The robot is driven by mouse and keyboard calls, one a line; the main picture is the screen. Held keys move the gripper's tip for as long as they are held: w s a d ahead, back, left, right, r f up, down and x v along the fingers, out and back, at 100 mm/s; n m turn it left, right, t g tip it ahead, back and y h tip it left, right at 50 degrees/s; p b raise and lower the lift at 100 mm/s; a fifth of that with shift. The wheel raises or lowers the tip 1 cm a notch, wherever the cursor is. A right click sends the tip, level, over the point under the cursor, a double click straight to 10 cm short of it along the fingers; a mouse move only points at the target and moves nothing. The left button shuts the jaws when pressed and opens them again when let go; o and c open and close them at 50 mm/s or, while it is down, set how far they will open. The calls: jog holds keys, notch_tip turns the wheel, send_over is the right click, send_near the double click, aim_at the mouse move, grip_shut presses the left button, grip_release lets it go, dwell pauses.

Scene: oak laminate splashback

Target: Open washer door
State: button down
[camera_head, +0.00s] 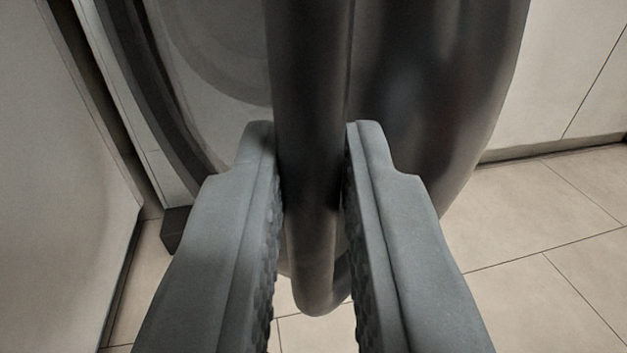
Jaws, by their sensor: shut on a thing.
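The washer door (440,90) is a dark, round, glossy door that fills the upper middle and right of the view. It stands swung out from the washer front (125,90), which shows at the left with the round opening (165,85) beside the door. A dark vertical bar handle (310,70) runs down the middle of the view and curves back at its lower end. My gripper (313,140) is shut on this handle, with one grey finger on each side. The upper part of the door is out of view.
A pale cabinet panel (60,200) stands close at the left. Light cabinet fronts (590,60) with a dark plinth stand at the right. The tiled floor (550,240) is clear at the lower right.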

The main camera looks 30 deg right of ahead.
jog(key=a, duration=1.2)
jog(key=shift+w+a, duration=0.3)
jog(key=c, duration=1.4)
grip_release()
jog(key=shift+s, duration=0.15)
